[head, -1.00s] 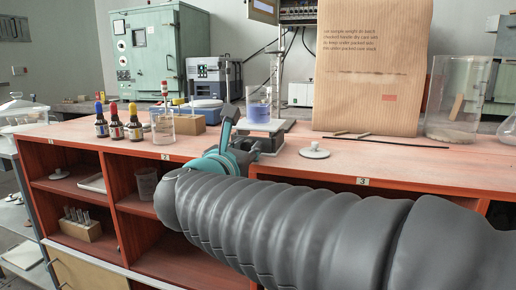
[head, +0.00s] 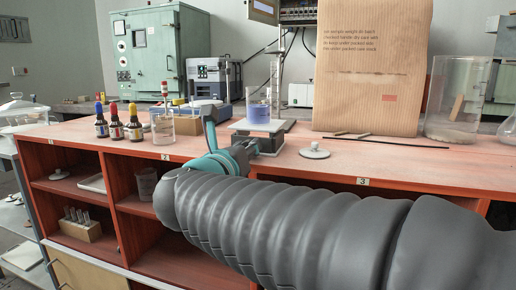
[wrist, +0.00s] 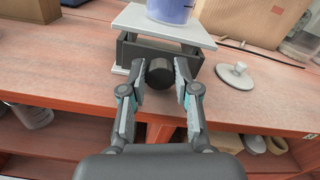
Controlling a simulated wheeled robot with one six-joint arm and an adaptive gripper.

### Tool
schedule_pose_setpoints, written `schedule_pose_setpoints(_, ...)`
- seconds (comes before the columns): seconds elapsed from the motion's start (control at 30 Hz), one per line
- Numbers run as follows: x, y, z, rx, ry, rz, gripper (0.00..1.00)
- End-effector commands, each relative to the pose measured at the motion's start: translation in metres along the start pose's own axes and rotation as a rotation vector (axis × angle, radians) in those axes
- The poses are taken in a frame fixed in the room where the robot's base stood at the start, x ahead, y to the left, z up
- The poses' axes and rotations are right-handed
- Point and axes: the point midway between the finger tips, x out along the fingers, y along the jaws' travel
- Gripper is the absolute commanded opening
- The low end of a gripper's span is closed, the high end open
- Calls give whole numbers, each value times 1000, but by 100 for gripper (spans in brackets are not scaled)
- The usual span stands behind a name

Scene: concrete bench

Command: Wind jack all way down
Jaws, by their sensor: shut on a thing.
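The lab jack has a pale top plate (head: 240,127) and stands near the bench's front edge. A beaker of blue liquid (head: 258,112) stands upright on the plate. The wrist view shows the plate (wrist: 195,37), the dark jack frame (wrist: 130,50) below it with a gap between plate and base, and the round black knob (wrist: 159,72) facing me. My gripper (wrist: 158,78) is shut on the knob, one finger on each side. In the head view my gripper (head: 228,150) is turned, and my arm hides the knob.
A paper bag (head: 370,70) and glass jar (head: 455,100) stand behind. Left are a beaker (head: 163,127) and dropper bottles (head: 117,124). Open shelves lie below the bench top.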

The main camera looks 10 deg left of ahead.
Motion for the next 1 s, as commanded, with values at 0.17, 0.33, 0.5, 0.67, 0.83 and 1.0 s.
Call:
schedule_pose_setpoints(0.17,0,1,1,-89,-1,2,0)
schedule_pose_setpoints(0.33,0,1,1,-139,-1,2,0)
schedule_pose_setpoints(0.5,0,1,1,-156,-2,2,0)
schedule_pose_setpoints(0.67,0,1,1,-158,-2,2,0)
schedule_pose_setpoints(0.83,0,1,1,-158,-2,2,0)
schedule_pose_setpoints(1.0,0,1,1,-158,-1,2,56)
